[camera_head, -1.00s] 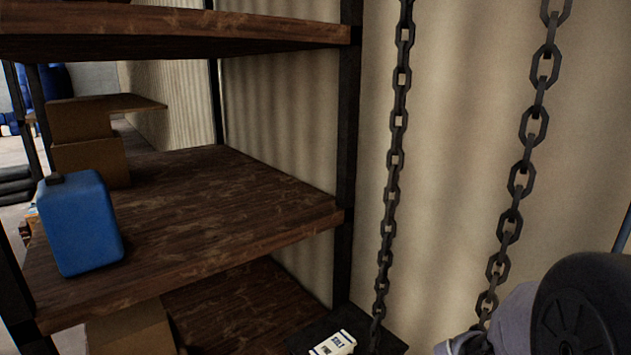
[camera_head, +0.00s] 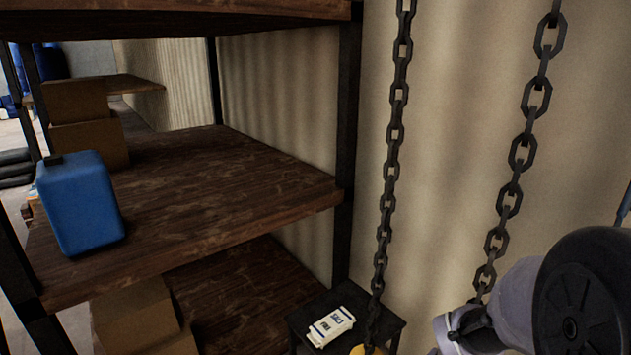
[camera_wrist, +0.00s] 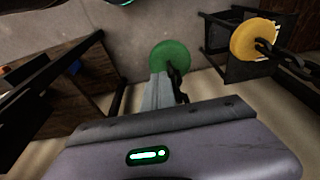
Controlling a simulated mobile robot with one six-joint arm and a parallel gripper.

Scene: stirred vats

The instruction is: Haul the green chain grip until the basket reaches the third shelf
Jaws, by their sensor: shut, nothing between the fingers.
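The green grip (camera_wrist: 170,57) is a round disc on a dark chain in the wrist view. It lies just beyond the tips of my gripper (camera_wrist: 160,82), whose fingers are together with nothing between them. I cannot tell whether the fingertips touch the disc. In the head view my gripper (camera_head: 452,335) is at the lower right, beside the lower end of the right chain (camera_head: 523,150); the green grip is hidden there. A yellow grip (camera_wrist: 252,40) hangs on the left chain (camera_head: 394,130), and its top also shows in the head view (camera_head: 368,350). I cannot make out the basket.
A dark wooden rack (camera_head: 220,180) stands at the left, holding a blue canister (camera_head: 80,205) and cardboard boxes (camera_head: 90,135). A small black stool (camera_head: 385,325) with a white labelled packet (camera_head: 331,326) stands behind the left chain. A corrugated wall is behind both chains.

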